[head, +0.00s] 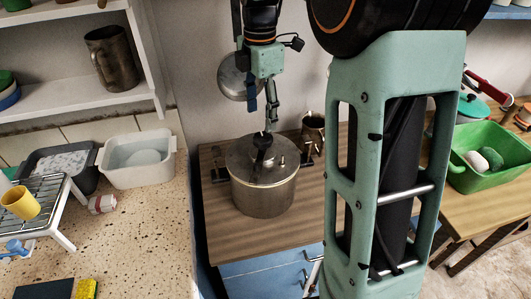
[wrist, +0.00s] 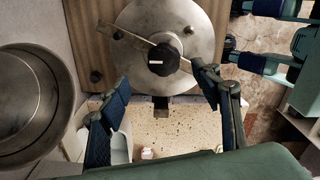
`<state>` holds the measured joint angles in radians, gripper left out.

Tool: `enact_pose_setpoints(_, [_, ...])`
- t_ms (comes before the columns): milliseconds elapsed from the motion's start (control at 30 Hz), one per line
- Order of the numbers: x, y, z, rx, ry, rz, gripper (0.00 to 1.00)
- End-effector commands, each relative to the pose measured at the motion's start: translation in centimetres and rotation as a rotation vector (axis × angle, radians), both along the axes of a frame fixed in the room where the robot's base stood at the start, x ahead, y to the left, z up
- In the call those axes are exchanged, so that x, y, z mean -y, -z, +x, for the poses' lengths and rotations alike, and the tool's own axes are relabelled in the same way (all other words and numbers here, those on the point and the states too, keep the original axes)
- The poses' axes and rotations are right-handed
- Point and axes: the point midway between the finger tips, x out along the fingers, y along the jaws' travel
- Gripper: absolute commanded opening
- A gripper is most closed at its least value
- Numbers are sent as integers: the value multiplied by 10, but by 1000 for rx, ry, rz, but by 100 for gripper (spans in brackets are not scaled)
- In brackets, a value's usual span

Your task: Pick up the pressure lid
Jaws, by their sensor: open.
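The pressure lid (head: 240,156) is a round grey metal disc with a black knob (head: 263,141) and a bar across it. It sits on a steel pot (head: 264,198) on the wooden table. In the wrist view the lid (wrist: 190,22) is at the top centre, with its knob (wrist: 164,59) facing me. My gripper (head: 262,116) is above the lid in the head view, fingers pointing down. In the wrist view my gripper (wrist: 161,84) is open and empty, its fingers spread either side below the knob. I see no contact with the lid.
A metal pan (head: 232,78) hangs on the wall behind my gripper. A metal mug (head: 313,131) stands close behind the pot on the right. A speckled counter (head: 150,235) lies left, with a white basin (head: 138,170). Bare tabletop (head: 235,242) lies in front of the pot.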

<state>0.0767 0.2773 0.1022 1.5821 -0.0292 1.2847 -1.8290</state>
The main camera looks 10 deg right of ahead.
Motion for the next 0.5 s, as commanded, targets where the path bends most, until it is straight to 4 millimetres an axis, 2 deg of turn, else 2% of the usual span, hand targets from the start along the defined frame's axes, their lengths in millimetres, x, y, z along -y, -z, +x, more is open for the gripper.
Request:
enact_pose_setpoints(100, [0,21,-1,-3,2,0,58])
enact_pose_setpoints(367, [1,42,-2,-1,4,0,58])
enact_pose_setpoints(500, [3,63,-7,-3,4,0,58])
